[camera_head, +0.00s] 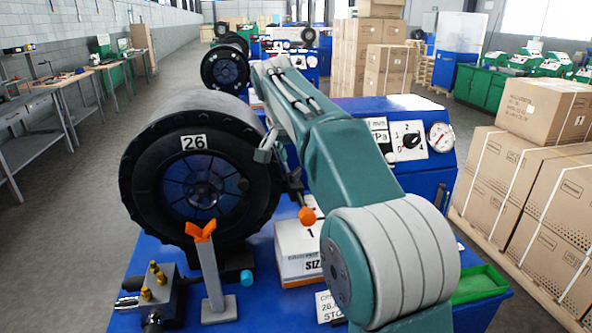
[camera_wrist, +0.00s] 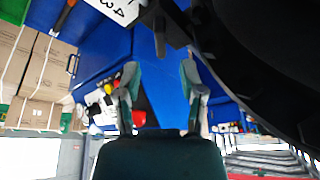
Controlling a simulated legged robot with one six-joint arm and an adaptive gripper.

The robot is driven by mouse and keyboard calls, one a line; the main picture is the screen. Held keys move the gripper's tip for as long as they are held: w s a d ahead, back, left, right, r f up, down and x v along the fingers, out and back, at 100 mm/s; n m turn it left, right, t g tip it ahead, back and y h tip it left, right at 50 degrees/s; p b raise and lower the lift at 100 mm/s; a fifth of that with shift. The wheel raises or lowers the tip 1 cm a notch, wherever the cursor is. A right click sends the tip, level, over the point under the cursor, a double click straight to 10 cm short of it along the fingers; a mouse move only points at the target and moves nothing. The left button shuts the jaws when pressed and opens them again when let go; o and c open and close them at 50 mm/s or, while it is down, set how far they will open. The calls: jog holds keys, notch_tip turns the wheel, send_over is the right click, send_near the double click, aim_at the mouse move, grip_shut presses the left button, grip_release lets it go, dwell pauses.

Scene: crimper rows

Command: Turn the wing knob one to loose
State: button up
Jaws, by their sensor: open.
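A black knob (camera_head: 411,140) sits on a white numbered dial plate on the blue cabinet (camera_head: 350,108) in the head view. I cannot tell whether it is the wing knob named in the task, and no loose mark is readable. My teal arm reaches up and forward and hides part of the cabinet. My gripper (camera_wrist: 160,72) shows in the wrist view with its two fingers spread apart and nothing between them. A dark part (camera_wrist: 172,30) lies beyond the fingertips, near a white numbered label (camera_wrist: 118,8). No contact is visible.
A large black ring head (camera_head: 140,170) marked 26 stands left of my arm; its dark rim (camera_wrist: 265,60) fills the wrist view's right side. An orange-topped post (camera_head: 211,270), brass fittings (camera_head: 153,280), an orange ball handle (camera_head: 307,215) and a white box (camera_head: 298,250) are close by. Cartons (camera_head: 545,165) stand right.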

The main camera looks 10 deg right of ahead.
aim_at(295, 171)
jog(key=x, duration=0.4)
jog(key=shift+a, duration=0.25)
jog(key=shift+w+d+f, duration=0.1)
jog(key=shift+d+f, duration=0.15)
jog(key=shift+f, duration=0.1)
grip_shut()
